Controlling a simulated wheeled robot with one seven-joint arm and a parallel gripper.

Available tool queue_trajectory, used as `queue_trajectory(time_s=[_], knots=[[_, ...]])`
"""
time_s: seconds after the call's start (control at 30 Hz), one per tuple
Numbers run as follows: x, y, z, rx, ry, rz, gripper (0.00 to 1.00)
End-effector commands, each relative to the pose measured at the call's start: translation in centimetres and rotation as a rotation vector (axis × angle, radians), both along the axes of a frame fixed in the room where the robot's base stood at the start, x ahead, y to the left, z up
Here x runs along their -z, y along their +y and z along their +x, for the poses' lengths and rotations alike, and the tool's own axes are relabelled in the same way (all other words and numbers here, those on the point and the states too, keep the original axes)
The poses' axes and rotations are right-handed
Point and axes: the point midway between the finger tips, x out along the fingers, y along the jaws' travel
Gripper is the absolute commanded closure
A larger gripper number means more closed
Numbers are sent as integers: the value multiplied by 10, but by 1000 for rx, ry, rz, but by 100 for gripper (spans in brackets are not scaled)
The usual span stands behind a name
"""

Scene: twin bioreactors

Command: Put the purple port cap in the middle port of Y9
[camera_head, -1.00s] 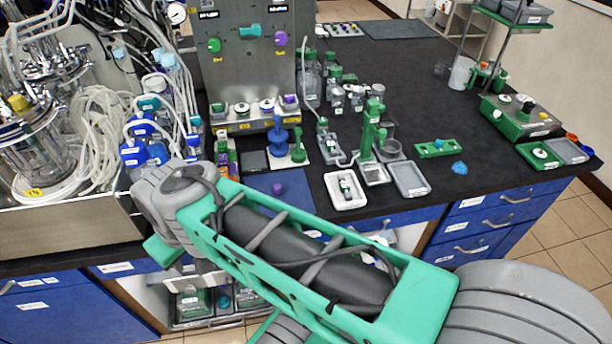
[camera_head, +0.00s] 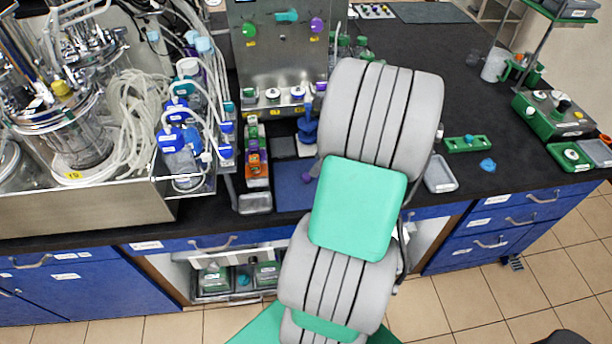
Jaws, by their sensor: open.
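A small purple cap (camera_head: 307,177) lies on the blue mat (camera_head: 290,196) on the bench, at the left edge of my raised arm, which partly covers the mat. A glass bioreactor vessel (camera_head: 75,135) with a crowded metal lid stands in the steel tray at left. A small yellow tag (camera_head: 73,175) sits below it; its text is too small to read surely. A yellow cap (camera_head: 60,87) shows on the lid. The middle port cannot be told apart among the fittings. My gripper is not visible; my arm links fill the centre.
Pale tubing (camera_head: 135,125) and blue-capped bottles (camera_head: 178,140) crowd the space between vessel and mat. A steel control panel (camera_head: 277,60) with green, teal and purple knobs stands behind. A narrow rack (camera_head: 257,170) borders the mat's left. The dark bench at right has clear patches.

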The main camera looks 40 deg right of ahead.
Motion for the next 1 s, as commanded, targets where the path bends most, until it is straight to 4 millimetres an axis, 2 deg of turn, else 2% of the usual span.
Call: queue_trajectory(time_s=[0.4,0.67,1.0], knots=[[59,14,26,-5,3,-1,52],[64,15,27,-5,1,-3,52],[64,15,27,-6,1,-4,80]])
